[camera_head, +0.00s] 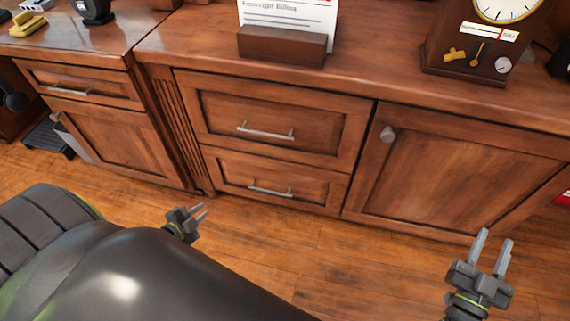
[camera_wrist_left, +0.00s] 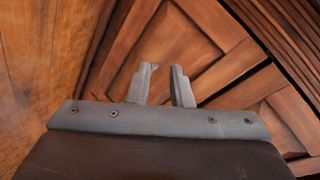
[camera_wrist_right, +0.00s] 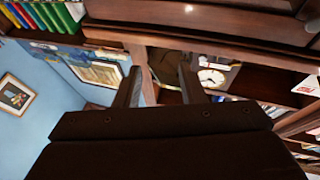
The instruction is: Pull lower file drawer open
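The lower file drawer (camera_head: 230,173) is shut in the middle of the wood cabinet, close to the floor. Its horizontal metal bar handle (camera_head: 270,191) is in plain view. The upper drawer (camera_head: 320,120) above it is also shut and has a similar handle (camera_head: 265,132). My left gripper (camera_head: 201,211) is open and empty, below and left of the lower handle and apart from it. In the left wrist view, its fingers (camera_wrist_left: 160,85) stand apart before cabinet panels. My right gripper (camera_head: 496,245) is open and empty in front of the right cabinet door; its fingers (camera_wrist_right: 160,85) show apart.
A cabinet door with a round knob (camera_head: 388,134) is right of the drawers. A card holder (camera_head: 282,46) and a clock (camera_head: 490,40) stand on the top. A dark chair (camera_head: 130,270) fills the lower left. Wood floor (camera_head: 330,250) lies clear before the drawers.

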